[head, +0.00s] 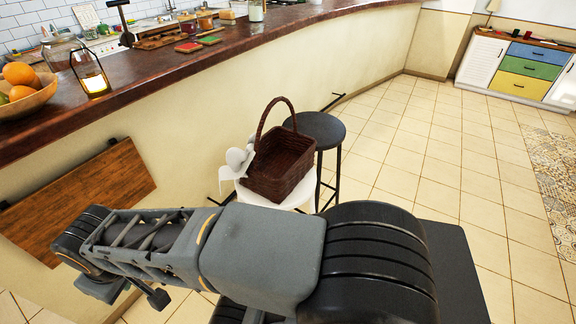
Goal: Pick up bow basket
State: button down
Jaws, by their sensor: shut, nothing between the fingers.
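The bow basket (281,166) is dark brown wicker with a tall arched handle. A white bow (237,160) is on its left side. The basket stands upright on a white stool (262,196), and its lower part shows just above my arm. My arm crosses the foreground in front of the stool, apart from the basket in the picture.
A black round stool (320,129) stands right behind the basket. A long counter (180,68) runs behind, carrying a lantern (92,80) and a fruit bowl (27,98). A wooden panel (80,203) is on the counter's side. Tiled floor (445,160) is clear to the right.

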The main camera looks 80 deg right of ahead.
aim_at(272, 164)
jog(key=u, duration=0.05)
jog(key=k, duration=0.2)
jog(key=u, duration=1.6)
jog(key=i, duration=0.65)
jog(key=z, duration=4.3)
jog(key=i, duration=0.5)
jog(key=z, duration=0.1)
jog(key=k, duration=0.45)
jog(key=u, duration=1.2)
jog(key=i, duration=0.35)
jog(key=u, duration=0.45)
